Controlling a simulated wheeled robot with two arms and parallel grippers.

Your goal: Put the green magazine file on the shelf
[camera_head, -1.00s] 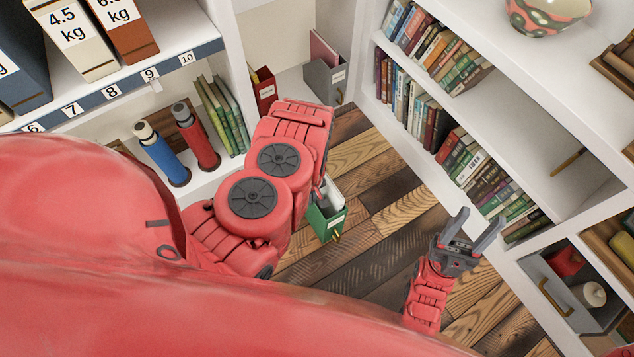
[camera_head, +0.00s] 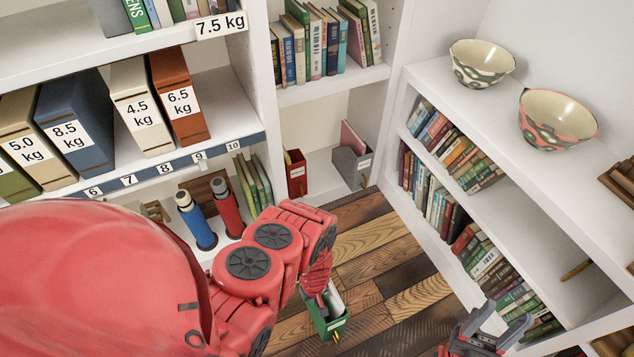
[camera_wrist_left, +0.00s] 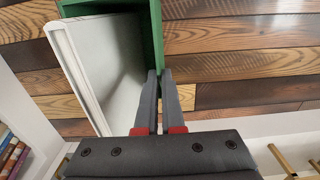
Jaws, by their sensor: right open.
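The green magazine file (camera_head: 333,322) hangs below my left gripper (camera_head: 322,289) in the head view, over the plank floor, with white papers or a booklet inside. In the left wrist view, both fingers (camera_wrist_left: 160,75) are close together on the file's green wall (camera_wrist_left: 152,35), with the pale contents to the left. My right gripper (camera_head: 490,325) is open and empty at the lower right. Shelving (camera_head: 325,160) at the back holds a red file (camera_head: 296,175) and a grey file (camera_head: 351,168) in its low bay.
The left shelf carries weight-labelled files (camera_head: 75,120) above a numbered strip. Below stand a blue bottle (camera_head: 196,222) and a red bottle (camera_head: 227,208). The right bookcase holds leaning books and two bowls (camera_head: 557,122). Plank floor (camera_head: 385,250) lies open between them.

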